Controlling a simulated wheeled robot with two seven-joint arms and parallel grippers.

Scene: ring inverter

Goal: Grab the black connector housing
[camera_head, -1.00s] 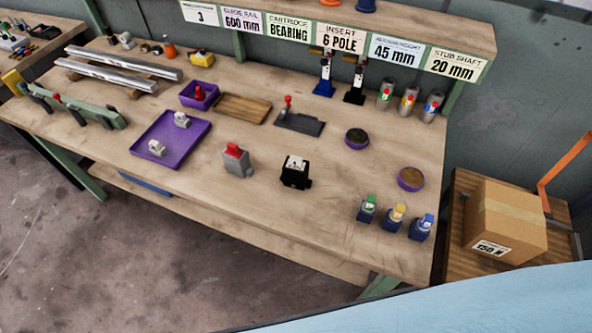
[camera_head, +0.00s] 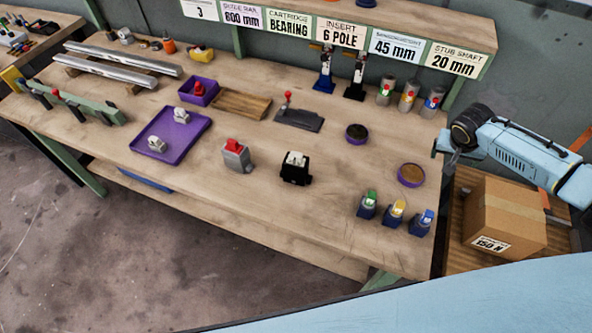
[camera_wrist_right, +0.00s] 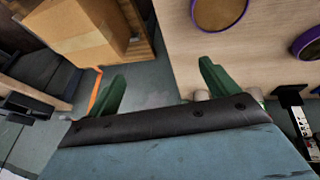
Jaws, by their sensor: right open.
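The black connector housing (camera_head: 295,169) stands upright on the workbench, right of the grey housing with a red top (camera_head: 236,155). It has a pale insert in its top. My right gripper (camera_head: 444,150) is at the bench's right edge, well to the right of the black housing and apart from it. In the right wrist view its two green fingers (camera_wrist_right: 162,88) are spread with nothing between them. The black housing cannot be made out in the wrist view. My left gripper is not in view.
A purple tray (camera_head: 200,122) is at left. A cardboard box (camera_head: 490,220) stands below my right arm. Bench in front of the housing is clear.

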